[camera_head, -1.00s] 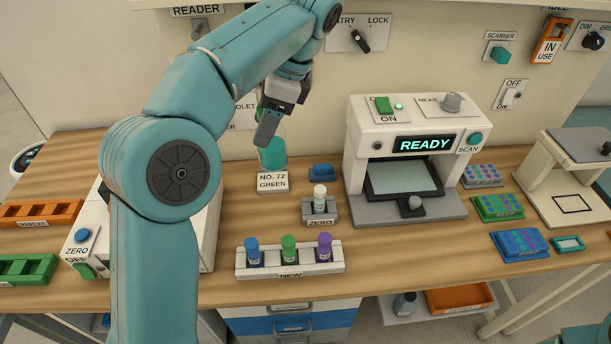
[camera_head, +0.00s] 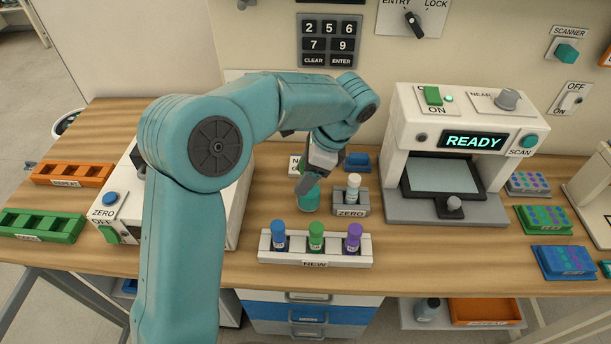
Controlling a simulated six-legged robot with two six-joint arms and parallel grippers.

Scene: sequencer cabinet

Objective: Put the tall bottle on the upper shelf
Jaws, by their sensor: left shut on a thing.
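My left gripper (camera_head: 306,181) reaches down over the middle of the table and is shut on a bottle with teal-green liquid (camera_head: 309,201), the likely tall bottle. The gripper and wrist cover its upper part, so its full height is hidden. The bottle is in front of the label stand (camera_head: 296,164), between the grey ZERO holder and the white machine at left. I cannot tell whether its base touches the table. No upper shelf can be made out. My right gripper is not in view.
The ZERO holder (camera_head: 351,210) with a white-capped vial stands close right of the bottle. A white NEW rack (camera_head: 345,260) with three capped tubes is in front. The READY scanner (camera_head: 408,120) stands to the right. A lower shelf holds another bottle (camera_head: 428,308) and an orange tray (camera_head: 487,311).

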